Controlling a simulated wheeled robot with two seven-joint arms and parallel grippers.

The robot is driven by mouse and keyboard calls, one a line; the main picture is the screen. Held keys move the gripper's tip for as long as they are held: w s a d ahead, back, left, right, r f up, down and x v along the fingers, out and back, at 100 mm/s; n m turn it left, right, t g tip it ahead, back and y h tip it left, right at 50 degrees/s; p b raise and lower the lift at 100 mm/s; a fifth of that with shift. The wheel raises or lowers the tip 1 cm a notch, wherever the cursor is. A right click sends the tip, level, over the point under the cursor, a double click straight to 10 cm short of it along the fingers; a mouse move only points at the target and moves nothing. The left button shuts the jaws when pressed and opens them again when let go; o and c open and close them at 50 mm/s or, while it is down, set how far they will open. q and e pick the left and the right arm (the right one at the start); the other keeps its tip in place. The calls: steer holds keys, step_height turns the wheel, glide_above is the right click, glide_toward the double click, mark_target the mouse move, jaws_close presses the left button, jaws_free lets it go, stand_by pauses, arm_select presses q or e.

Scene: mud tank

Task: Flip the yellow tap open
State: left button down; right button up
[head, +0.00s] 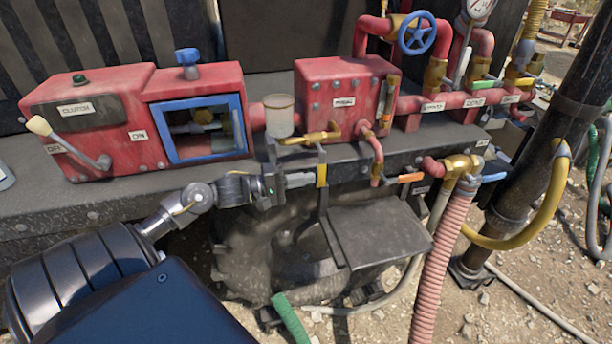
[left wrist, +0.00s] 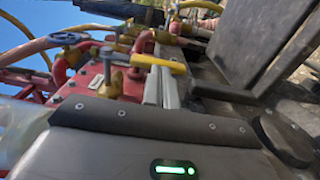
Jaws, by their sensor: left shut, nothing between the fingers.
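The yellow tap handle (head: 321,174) hangs down below a brass valve (head: 322,138) at the front of the red manifold box. In the left wrist view the yellow handle (left wrist: 158,63) lies across the picture just beyond my fingertips. My left gripper (head: 308,180) comes in from the left with its fingers together and empty. Its tips are right beside the left side of the yellow handle; I cannot tell whether they touch it. The shut fingers also show in the left wrist view (left wrist: 161,88). My right gripper is in neither view.
A grey flat plate (head: 380,236) stands below and right of the handle. An orange handle (head: 411,178) and a blue handle (head: 493,178) are further right. A clear cup (head: 279,117) stands above my gripper, beside the red box (head: 345,85). A ribbed pink hose (head: 440,265) hangs at right.

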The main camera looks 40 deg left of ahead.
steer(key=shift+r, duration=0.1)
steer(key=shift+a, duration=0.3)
